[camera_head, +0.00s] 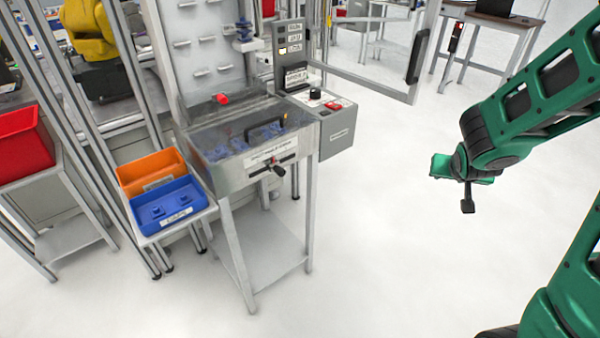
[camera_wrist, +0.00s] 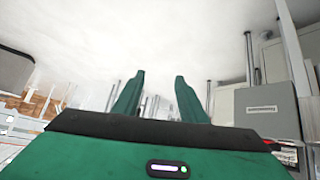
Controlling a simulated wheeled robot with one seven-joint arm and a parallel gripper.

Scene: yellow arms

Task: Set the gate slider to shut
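The gate slider (camera_head: 278,169) is a dark knob on a short bar, on the front of the metal station (camera_head: 225,178). A white label (camera_head: 262,158) sits along the slider; its small print is not readable to me. The knob sits right of the label's middle. My gripper (camera_head: 467,205) is well to the right of the station, over open floor, apart from the slider. In the wrist view my gripper (camera_wrist: 158,90) has its two green fingers spread, with nothing between them. The slider cannot be made out in the wrist view.
A grey control box (camera_head: 336,130) with a black knob and red switch juts from the station's right side; it shows in the wrist view (camera_wrist: 268,110). Orange (camera_head: 150,172) and blue (camera_head: 168,206) bins stand at its left. Floor in front is clear.

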